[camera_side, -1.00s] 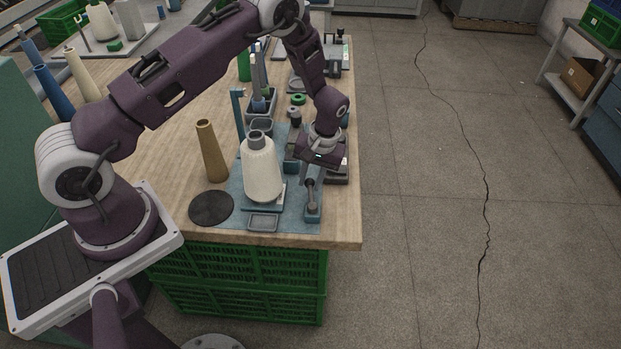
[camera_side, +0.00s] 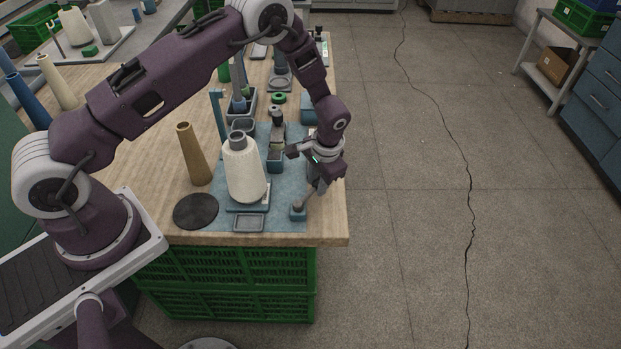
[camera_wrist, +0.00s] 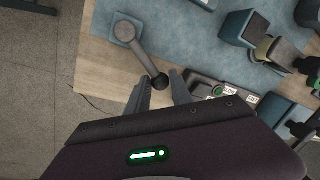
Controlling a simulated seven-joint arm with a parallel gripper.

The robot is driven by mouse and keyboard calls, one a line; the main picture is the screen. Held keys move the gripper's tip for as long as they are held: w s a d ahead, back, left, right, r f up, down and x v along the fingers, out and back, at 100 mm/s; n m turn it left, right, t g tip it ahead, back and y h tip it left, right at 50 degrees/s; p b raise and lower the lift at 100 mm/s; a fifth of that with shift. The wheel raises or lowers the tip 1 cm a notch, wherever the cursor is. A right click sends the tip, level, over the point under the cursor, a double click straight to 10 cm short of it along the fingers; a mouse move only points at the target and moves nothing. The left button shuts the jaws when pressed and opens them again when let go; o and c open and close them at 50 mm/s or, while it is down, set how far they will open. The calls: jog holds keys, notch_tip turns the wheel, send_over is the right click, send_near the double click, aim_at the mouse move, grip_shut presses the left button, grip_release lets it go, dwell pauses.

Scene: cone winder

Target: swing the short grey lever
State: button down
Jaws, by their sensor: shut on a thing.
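The short grey lever (camera_side: 305,200) rises from a small blue base (camera_side: 298,213) at the near right corner of the blue mat. In the side view it leans up and to the right into my gripper (camera_side: 318,186). In the wrist view the lever (camera_wrist: 145,55) runs from its square base (camera_wrist: 125,29) to a dark round knob end. My gripper's two fingers (camera_wrist: 160,88) are on either side of that end, shut on it. The exact finger contact is partly hidden in the side view.
A cream yarn cone (camera_side: 243,172) stands left of the lever, with a shallow grey tray (camera_side: 248,222) in front. A tan cone (camera_side: 194,155) and dark disc (camera_side: 196,211) are further left. The bench's right edge is close to my gripper.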

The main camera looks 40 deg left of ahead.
jog(key=shift+s+d+m+t, duration=0.1)
jog(key=shift+d+m+t, duration=0.1)
jog(key=shift+d+m, duration=0.8)
jog(key=shift+s+d+m+t, duration=0.15)
jog(key=shift+d+m, duration=0.45)
jog(key=shift+m, duration=0.8)
jog(key=shift+w+d, duration=0.1)
jog(key=c, duration=1.1)
grip_release()
jog(key=shift+c, duration=0.2)
